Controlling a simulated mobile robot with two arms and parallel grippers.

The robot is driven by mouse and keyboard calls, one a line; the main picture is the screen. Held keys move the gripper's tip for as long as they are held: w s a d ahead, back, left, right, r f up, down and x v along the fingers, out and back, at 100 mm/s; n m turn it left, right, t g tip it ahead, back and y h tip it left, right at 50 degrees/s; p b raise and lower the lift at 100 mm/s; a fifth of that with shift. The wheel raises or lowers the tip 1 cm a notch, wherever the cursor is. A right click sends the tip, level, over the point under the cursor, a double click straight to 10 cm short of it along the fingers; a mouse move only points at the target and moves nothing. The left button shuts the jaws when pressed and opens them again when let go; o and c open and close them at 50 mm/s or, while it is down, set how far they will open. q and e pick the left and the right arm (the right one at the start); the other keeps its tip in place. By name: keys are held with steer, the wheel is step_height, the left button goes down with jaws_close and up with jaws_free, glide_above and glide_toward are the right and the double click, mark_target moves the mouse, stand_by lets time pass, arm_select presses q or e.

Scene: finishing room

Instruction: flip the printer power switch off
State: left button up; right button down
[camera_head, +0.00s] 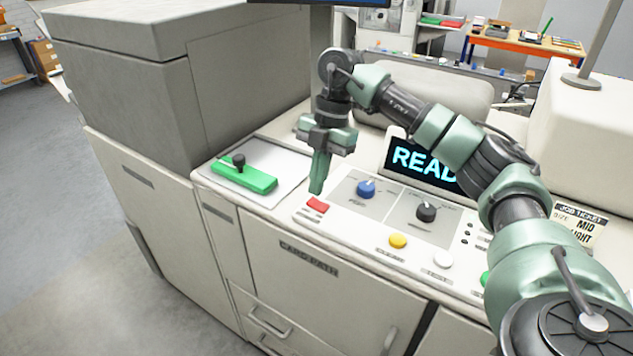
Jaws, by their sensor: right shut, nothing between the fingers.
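The printer's control panel (375,233) slopes across the middle of the head view. A red switch (317,204) sits at the panel's left end; no label on it is readable, and I cannot tell which way it is set. My right gripper (317,188) points down with its green fingers shut and empty. Its tips are right by the red switch, just above it in the picture; I cannot tell whether they touch it. A display (408,158) reads "READ", with the rest hidden behind my right arm. My left gripper is out of view.
A blue knob (366,189), a black knob (426,211), a yellow button (398,241) and a white button (443,259) share the panel. A green block with a black handle (246,178) lies left of it. A job ticket (577,225) stands at right.

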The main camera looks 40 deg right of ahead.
steer(key=shift+w+f, duration=0.15)
steer(key=shift+f, duration=0.6)
steer(key=shift+w+a+f, duration=0.1)
steer(key=shift+f, duration=0.2)
steer(key=shift+s, duration=0.25)
steer(key=shift+s+d+r+p, duration=0.1)
steer(key=shift+s+d+p, duration=0.25)
steer(key=shift+s, duration=0.2)
steer(key=shift+r, duration=0.15)
